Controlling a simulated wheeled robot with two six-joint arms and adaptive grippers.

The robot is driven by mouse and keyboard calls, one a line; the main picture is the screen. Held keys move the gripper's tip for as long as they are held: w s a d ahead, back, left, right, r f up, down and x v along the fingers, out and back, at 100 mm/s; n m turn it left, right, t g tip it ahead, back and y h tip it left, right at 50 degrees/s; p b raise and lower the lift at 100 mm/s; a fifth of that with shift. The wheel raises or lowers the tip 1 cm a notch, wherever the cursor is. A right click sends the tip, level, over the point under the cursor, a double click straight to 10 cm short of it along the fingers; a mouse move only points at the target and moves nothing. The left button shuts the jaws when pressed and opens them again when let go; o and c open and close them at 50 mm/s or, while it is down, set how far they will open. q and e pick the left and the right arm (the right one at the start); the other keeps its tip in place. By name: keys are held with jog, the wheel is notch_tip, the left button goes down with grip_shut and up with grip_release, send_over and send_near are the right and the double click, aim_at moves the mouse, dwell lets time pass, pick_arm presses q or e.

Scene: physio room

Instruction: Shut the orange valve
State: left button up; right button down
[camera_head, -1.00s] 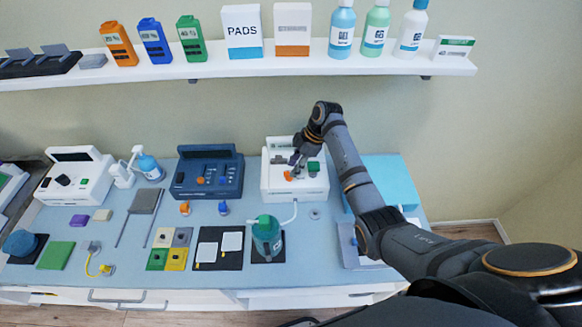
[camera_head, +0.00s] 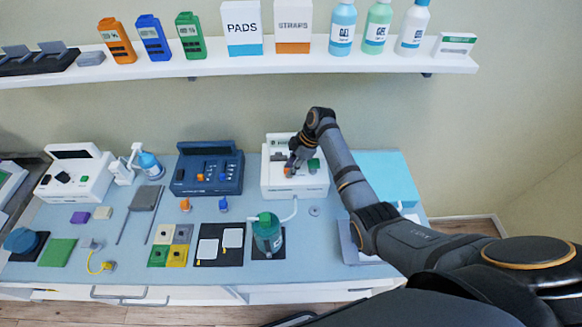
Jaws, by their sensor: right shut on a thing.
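The orange valve (camera_head: 289,171) is a small orange handle on the front face of a white device (camera_head: 295,188) at the back of the bench. My right gripper (camera_head: 291,166) reaches down to it from the upper right and is shut on it. The fingers hide part of the valve, so its exact angle is hard to tell. A green knob (camera_head: 313,165) sits just right of the gripper on the same device. My left gripper is not in view.
A dark blue device (camera_head: 207,172) stands to the left. A shelf (camera_head: 240,66) with boxes and bottles runs above.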

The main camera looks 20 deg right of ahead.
jog(key=shift+w+f+n+g+b, duration=0.15)
jog(key=shift+n+g+b, duration=0.15)
jog(key=shift+n+b, duration=0.35)
jog(key=n+g+b, duration=0.1)
jog(key=n+b, duration=0.1)
jog(key=n, duration=0.1)
jog(key=shift+n+b, duration=0.25)
jog(key=shift+b, duration=0.1)
jog(key=n+g+b, duration=0.1)
jog(key=n+b, duration=0.1)
jog(key=n, duration=0.1)
jog(key=n+g+h+b, duration=0.1)
jog(key=n+b, duration=0.2)
jog(key=shift+w+a, duration=0.15)
jog(key=n+g+h+b, duration=0.1)
jog(key=n, duration=0.1)
jog(key=shift+n, duration=0.4)
jog(key=shift+a+n+g+h+b, duration=0.1)
jog(key=shift+n+g+h+b, duration=0.3)
jog(key=shift+n, duration=1.1)
jog(key=c, duration=1.4)
grip_release()
jog(key=shift+c, duration=0.2)
